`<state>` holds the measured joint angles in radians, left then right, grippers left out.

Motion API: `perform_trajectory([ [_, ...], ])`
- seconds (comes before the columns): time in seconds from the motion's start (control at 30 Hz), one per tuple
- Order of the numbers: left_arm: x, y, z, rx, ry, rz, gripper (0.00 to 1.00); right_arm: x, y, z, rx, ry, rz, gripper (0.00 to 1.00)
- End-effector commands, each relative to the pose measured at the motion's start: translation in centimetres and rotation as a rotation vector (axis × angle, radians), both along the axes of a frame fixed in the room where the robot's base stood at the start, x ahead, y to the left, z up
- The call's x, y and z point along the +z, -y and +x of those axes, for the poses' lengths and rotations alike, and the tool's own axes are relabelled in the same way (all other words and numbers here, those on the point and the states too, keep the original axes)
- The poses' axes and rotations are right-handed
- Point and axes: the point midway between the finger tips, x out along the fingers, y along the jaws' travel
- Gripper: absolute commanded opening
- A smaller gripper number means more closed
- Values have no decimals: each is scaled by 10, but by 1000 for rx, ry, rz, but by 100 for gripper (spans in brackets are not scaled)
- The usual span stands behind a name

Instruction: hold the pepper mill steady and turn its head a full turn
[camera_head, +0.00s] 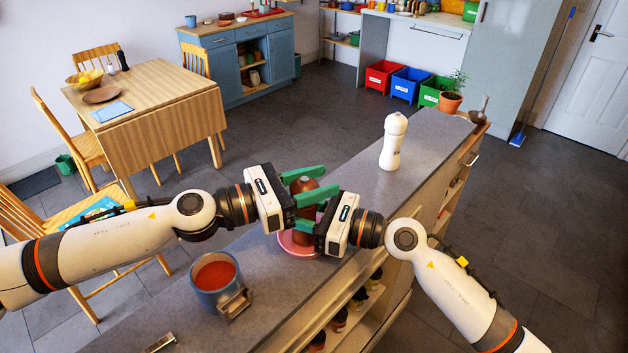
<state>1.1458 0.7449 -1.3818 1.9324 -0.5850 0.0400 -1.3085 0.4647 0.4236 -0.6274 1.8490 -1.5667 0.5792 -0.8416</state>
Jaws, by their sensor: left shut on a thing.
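A brown pepper mill (303,184) stands upright on the counter between my two grippers, its middle mostly hidden by green fingers. My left gripper (308,190) comes in from the left and is shut on the mill. My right gripper (308,212) comes in from the right with its fingers at the mill; whether they are closed on it I cannot tell, because the fingers of both overlap. A pink dish (290,245) shows at the mill's foot; whether the mill stands on it or behind it is hidden. A white mill (393,142) stands upright farther along the counter, apart from both grippers.
The grey counter (350,178) runs from lower left to upper right. A blue pot with red contents (216,282) stands near my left arm. A potted plant (450,100) stands at the far end. The counter is clear between the grippers and the white mill.

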Motion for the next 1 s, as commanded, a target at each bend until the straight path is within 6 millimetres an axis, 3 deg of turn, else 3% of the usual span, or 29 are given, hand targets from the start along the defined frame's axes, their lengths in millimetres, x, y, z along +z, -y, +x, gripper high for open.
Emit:
perform_trajectory([
  [1.0,1,-1,-14,-958,-5,1,18,0,-2,-2,6,0,-1,9],
])
